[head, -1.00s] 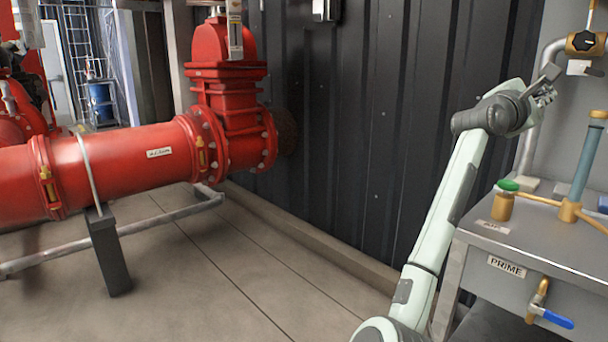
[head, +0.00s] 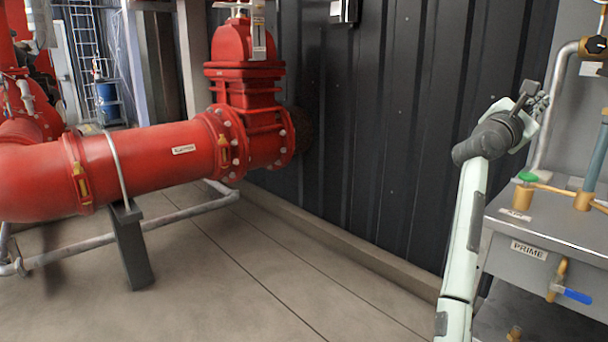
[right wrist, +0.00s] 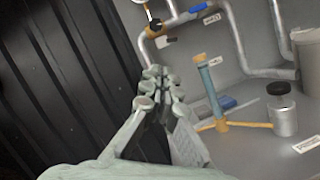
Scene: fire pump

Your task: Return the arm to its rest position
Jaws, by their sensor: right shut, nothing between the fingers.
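My right arm rises along the right side of the head view. Its gripper (head: 536,100) is at the upper right, in front of the dark ribbed wall and left of the grey pipe, clear of both as far as I can see. In the right wrist view the gripper (right wrist: 158,75) has its fingers together with nothing between them. It points toward the grey panel with pipes. My left gripper is in neither current view.
A steel cabinet (head: 540,232) labelled PRIME, with a blue-handled valve (head: 577,296), stands right of my arm. A blue-grey cylinder on brass fittings (right wrist: 207,90) rises from its top. A large red pipe (head: 150,160) runs at left. The floor between is free.

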